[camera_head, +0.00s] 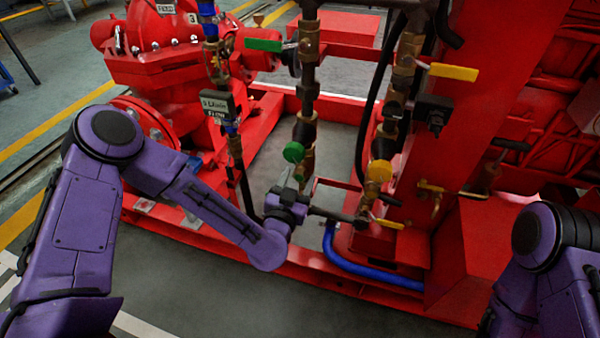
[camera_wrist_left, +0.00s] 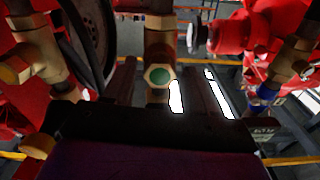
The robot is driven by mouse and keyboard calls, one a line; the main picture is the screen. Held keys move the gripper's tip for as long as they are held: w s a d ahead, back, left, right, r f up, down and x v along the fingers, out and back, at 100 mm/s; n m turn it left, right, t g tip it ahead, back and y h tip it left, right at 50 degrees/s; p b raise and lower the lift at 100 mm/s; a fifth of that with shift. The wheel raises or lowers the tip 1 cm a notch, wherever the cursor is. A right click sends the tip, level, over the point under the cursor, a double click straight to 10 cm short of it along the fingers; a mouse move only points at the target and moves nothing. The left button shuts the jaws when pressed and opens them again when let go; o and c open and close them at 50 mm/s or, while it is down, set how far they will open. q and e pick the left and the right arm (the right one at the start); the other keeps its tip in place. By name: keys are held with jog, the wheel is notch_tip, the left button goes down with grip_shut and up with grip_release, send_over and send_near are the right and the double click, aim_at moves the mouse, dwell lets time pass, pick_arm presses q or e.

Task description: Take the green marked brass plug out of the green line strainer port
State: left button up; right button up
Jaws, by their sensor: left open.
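The green marked brass plug (camera_wrist_left: 159,75) shows in the left wrist view as a hex head with a green face, seated at the lower end of a brass fitting, the strainer (camera_wrist_left: 160,42). In the head view the green line strainer (camera_head: 304,168) hangs on the dark vertical pipe, with a round green disc (camera_head: 293,152) beside it. My left gripper (camera_head: 312,196) is open just below and in front of it. In the wrist view its fingers (camera_wrist_left: 163,88) stand left and right of the plug with gaps; I cannot tell the depth between them. My right gripper is out of view.
A second line with a yellow disc (camera_head: 379,171) and yellow handles stands close to the right. A blue hose (camera_head: 362,268) runs low along the red base frame (camera_head: 270,268). A red pump (camera_head: 150,40) is behind left.

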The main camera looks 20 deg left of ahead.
pick_arm(q)
jog(key=m, duration=0.4)
dwell(0.3)
grip_shut()
jog(key=n, duration=0.4)
jog(key=shift+n, duration=0.3)
jog(key=n, duration=1.4)
jog(key=shift+n, duration=0.3)
jog(key=n, duration=0.4)
jog(key=shift+n, duration=0.3)
